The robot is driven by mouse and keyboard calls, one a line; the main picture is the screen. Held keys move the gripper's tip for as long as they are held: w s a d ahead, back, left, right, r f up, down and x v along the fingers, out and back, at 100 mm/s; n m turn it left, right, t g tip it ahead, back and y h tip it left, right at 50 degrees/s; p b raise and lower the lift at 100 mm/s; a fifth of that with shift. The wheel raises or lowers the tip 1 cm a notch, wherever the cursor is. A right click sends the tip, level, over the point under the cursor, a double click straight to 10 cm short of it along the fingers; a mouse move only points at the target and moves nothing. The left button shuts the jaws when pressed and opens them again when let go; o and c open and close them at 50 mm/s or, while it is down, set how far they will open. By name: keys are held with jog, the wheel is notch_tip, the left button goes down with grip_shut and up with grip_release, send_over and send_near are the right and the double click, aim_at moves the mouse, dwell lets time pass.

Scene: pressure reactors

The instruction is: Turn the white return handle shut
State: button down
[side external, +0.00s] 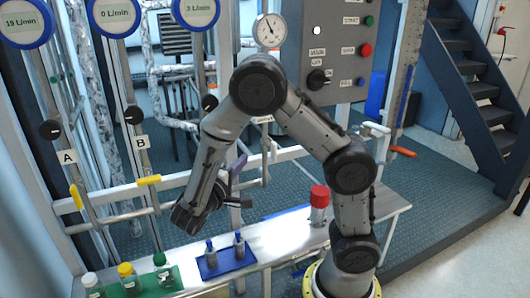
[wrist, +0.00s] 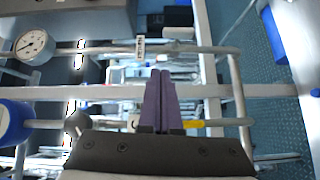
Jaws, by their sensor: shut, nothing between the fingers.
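A white handle (side external: 376,128) sits on the pipework at the right, behind my arm in the side view. It looks like the return handle; its exact angle is hard to tell at this size. In the wrist view I cannot pick it out for certain. My gripper (side external: 239,163) is left of the white handle and clearly apart from it, in front of the pipe frame. In the wrist view its purple fingers (wrist: 161,75) are pressed together with nothing between them, pointing toward the white rail (wrist: 265,90).
Yellow handles (side external: 148,180) sit on the left pipes, and an orange handle (side external: 403,152) at the right. A pressure gauge (side external: 269,30) and control panel (side external: 328,45) stand above. Below, the bench holds a blue tray (side external: 211,270) with small bottles and a red-capped bottle (side external: 319,198).

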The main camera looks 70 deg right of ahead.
notch_tip(320, 180, down, 2)
jog(key=n, duration=0.1)
send_near(272, 150)
jog(key=w+d, duration=0.3)
jog(key=d, duration=0.1)
jog(key=shift+s+d+r+t, duration=0.15)
jog(key=shift+s+d+r, duration=0.05)
jog(key=shift+s+d, duration=0.45)
jog(key=shift+s+d+r+t, duration=0.2)
jog(key=shift+s+d, duration=0.3)
jog(key=shift+d, duration=0.25)
